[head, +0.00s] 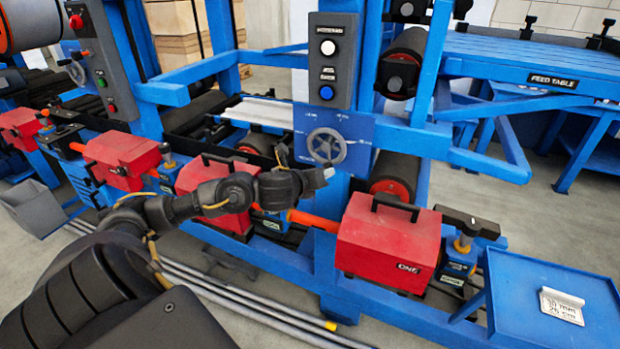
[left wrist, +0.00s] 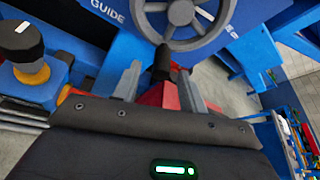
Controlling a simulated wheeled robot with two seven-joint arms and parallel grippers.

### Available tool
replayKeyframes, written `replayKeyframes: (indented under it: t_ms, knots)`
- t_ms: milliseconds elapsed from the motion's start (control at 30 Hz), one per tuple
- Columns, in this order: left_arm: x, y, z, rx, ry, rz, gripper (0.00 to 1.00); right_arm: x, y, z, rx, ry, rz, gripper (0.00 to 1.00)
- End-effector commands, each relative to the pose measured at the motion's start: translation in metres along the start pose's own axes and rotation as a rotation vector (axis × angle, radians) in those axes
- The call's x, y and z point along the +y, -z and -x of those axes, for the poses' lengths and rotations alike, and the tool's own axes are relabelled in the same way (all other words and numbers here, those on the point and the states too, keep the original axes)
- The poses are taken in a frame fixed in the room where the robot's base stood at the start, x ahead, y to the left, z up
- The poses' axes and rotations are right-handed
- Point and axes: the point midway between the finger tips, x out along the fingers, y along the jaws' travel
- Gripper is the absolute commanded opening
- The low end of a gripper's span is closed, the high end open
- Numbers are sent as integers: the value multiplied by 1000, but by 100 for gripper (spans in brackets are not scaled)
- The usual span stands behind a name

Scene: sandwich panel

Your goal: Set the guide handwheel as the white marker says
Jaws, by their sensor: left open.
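The guide handwheel (head: 326,146) is a grey spoked wheel on a blue plate with small white markings around it. In the left wrist view the wheel (left wrist: 188,45) is at the top, cut by the frame edge, beside the word GUIDE. A black knob (left wrist: 162,62) sticks out from its lower rim. My left gripper (head: 328,173) is open just below the wheel; in the wrist view its fingers (left wrist: 158,82) stand either side of the line to the knob. I cannot tell whether they touch it. A white card (head: 562,307) reads roughly "30 mm, 25 cm". My right gripper is out of view.
A button box (head: 329,60) with a white and a blue button stands above the wheel. Red housings, one marked ONE (head: 388,243), line the blue frame below. A blue tray (head: 510,275) holds the card. A blue feed table (head: 545,62) is at the back right.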

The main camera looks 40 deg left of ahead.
Motion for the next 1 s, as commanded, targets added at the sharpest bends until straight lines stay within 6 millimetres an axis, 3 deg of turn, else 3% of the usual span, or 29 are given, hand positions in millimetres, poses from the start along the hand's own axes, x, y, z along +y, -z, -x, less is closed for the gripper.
replayKeyframes:
  t_ms: [200,400,1000]
  knots:
    - [0,0,42,1,1,-6,42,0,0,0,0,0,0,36]
    - [1,1,62,2,-1,-3,42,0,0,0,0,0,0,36]
    - [0,1,64,1,0,0,42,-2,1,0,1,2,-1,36]
